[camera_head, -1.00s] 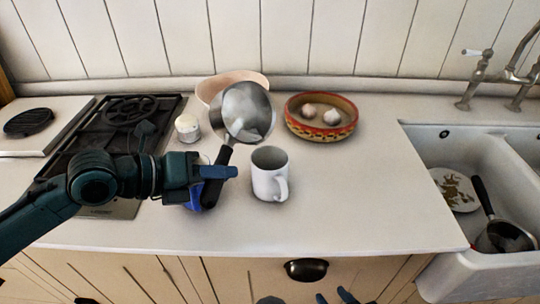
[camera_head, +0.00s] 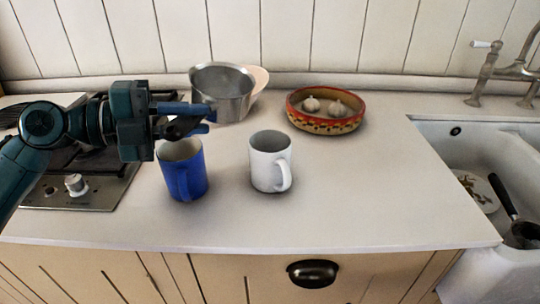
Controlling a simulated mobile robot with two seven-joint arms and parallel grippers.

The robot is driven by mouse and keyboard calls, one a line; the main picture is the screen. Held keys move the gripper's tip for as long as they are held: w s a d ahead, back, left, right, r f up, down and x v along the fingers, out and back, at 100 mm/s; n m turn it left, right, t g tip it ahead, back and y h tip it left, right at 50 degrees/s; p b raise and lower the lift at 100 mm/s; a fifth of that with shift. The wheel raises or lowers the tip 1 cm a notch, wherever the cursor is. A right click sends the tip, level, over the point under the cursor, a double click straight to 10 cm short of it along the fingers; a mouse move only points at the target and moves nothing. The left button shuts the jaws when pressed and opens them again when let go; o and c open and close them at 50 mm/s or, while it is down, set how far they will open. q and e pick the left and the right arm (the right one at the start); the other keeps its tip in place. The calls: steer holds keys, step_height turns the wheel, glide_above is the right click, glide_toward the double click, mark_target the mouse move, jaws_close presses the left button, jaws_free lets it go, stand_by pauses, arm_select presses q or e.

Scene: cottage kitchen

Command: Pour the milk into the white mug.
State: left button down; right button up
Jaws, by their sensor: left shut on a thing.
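The white mug (camera_head: 270,163) stands upright on the counter, its handle toward the lower right. A metal saucepan (camera_head: 224,93) is behind and left of it, roughly level, with its open top showing. My left gripper (camera_head: 205,118) is shut on the saucepan's dark handle (camera_head: 180,128), behind and above a blue mug (camera_head: 184,171). I see no milk in the saucepan; its visible inside looks grey. The bottom of the white mug's inside is hidden. My right gripper is not in view.
The blue mug stands close left of the white mug. A patterned red-rimmed bowl (camera_head: 325,123) with garlic is at the back. A pinkish bowl (camera_head: 261,78) is partly behind the saucepan. The hob (camera_head: 75,187) is left, the sink (camera_head: 432,135) right. The counter right of the white mug is clear.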

arm_select(q)
steer(key=shift+w+a+r+n+h, duration=0.3)
steer(key=shift+w+a+r+n, duration=0.05)
steer(key=shift+r+n, duration=0.05)
steer(key=shift+w+a+r+n+h+b, duration=0.2)
steer(key=shift+w+a+n+h+b, duration=0.3)
steer(key=shift+w+a+n+b, duration=0.55)
steer(key=shift+s+d, duration=0.35)
steer(key=shift+s, duration=0.05)
stand_by(1.5)
